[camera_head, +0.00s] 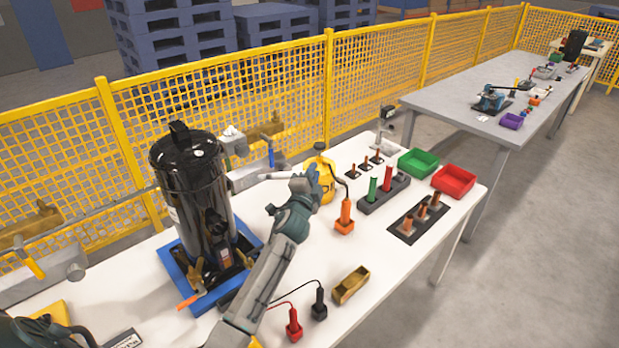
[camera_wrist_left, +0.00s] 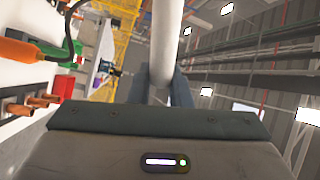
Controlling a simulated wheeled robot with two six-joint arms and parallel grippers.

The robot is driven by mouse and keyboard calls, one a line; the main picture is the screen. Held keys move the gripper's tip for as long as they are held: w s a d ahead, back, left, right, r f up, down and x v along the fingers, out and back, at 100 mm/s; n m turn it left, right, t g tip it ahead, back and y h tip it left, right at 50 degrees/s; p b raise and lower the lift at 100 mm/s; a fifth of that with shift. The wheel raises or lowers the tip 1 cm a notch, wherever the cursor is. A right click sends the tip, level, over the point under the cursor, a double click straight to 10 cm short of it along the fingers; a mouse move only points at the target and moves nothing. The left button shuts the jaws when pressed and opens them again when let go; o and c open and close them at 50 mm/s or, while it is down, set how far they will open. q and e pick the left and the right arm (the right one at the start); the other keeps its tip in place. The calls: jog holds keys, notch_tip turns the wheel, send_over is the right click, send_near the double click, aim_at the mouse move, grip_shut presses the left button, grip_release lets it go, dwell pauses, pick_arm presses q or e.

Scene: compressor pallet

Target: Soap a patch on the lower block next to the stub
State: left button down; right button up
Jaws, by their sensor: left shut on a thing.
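My left gripper (camera_head: 303,186) is shut on a slim white cylinder (camera_head: 276,176), held above the table and pointing left. In the left wrist view the white cylinder (camera_wrist_left: 165,45) stands between the two fingers. A grey lower block (camera_head: 243,180) lies behind the black compressor tank, left of the cylinder's tip. I cannot tell whether the tip touches it. A smaller grey block (camera_head: 234,146) is above it. A blue-handled part (camera_head: 271,153) rises near the lower block's right end. I cannot make out the stub or any soap for sure. My right gripper is not in view.
The black tank (camera_head: 192,185) stands on a blue base (camera_head: 178,268). An orange tool (camera_head: 345,217), green bin (camera_head: 418,163) and red bin (camera_head: 453,180) are farther right. A yellow mesh fence (camera_head: 278,92) runs behind.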

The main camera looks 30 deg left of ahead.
pick_arm(q)
jog(key=s+a, duration=0.2)
jog(key=s, duration=0.4)
jog(key=shift+s+a+p, duration=0.25)
jog(key=shift+a+p, duration=0.1)
dwell(0.4)
jog(key=s+d+p, duration=0.1)
jog(key=s+d, duration=0.1)
jog(key=d, duration=0.3)
jog(key=shift+s+d, duration=0.15)
jog(key=shift+d, duration=0.2)
